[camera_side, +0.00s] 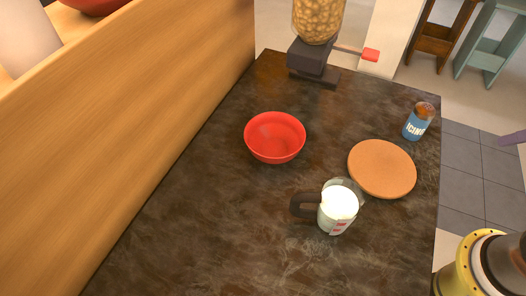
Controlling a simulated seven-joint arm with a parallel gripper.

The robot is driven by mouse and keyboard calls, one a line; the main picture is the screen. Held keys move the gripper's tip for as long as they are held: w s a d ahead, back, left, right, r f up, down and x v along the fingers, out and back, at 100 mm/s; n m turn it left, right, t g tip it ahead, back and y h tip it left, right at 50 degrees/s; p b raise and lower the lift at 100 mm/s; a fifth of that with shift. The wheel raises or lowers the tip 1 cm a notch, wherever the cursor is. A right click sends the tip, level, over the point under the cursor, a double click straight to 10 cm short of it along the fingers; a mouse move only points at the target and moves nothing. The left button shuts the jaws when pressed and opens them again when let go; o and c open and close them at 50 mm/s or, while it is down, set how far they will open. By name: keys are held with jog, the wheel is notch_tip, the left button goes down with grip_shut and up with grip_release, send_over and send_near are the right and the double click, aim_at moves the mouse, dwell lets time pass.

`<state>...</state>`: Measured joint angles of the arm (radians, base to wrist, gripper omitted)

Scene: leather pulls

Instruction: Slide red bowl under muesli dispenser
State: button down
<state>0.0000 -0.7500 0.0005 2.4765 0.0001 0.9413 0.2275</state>
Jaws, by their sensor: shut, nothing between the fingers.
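A red bowl (275,138) sits upright and looks empty on the dark marbled counter (190,225), near the middle of the view. The muesli dispenser (318,20) stands at the counter's far end, with a clear hopper full of tan pieces and a dark body and foot. A lever with a red tip (370,55) sticks out to its right. The bowl is in front of the dispenser and to its left, apart from it. The dispenser's top is cut off by the frame. My gripper is not in view; only a yellow and dark part, probably of my arm, shows at the lower right.
A jug of white liquid (337,207) and a round cork-coloured mat (382,169) are right of the bowl. An icing jar (418,121) stands near the right edge. A wooden wall (130,110) borders the left. The counter between bowl and dispenser is clear.

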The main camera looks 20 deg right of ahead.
jog(key=w+a+r+m+g+y, duration=0.1)
jog(key=w+a+r+m, duration=0.3)
jog(key=w+r, duration=0.25)
jog(key=w+a+r+m, duration=0.4)
jog(key=w+r, duration=0.1)
jog(key=w, duration=0.2)
jog(key=w+a+f+m+g, duration=0.1)
jog(key=w+a, duration=0.3)
jog(key=a, duration=0.3)
jog(key=w+a+f+m+g, duration=0.1)
jog(key=w+a+f, duration=0.1)
jog(key=w+a, duration=0.35)
jog(key=s+a+f+n+g+h, duration=0.1)
jog(key=s+a+f+n, duration=0.15)
jog(key=a+f, duration=0.6)
jog(key=s+a+f+n+g, duration=0.1)
jog(key=s+a+f, duration=0.3)
jog(key=a, duration=0.7)
jog(key=f, duration=0.3)
jog(key=w+f, duration=0.1)
jog(key=f, duration=0.6)
jog(key=shift+w+f, duration=0.25)
jog(key=shift+f, duration=0.05)
jog(key=shift+w+d+r, duration=0.2)
jog(key=shift+w+d, duration=0.75)
jog(key=shift+d, duration=0.05)
jog(key=shift+w+d, duration=0.45)
jog(key=shift+d, duration=0.05)
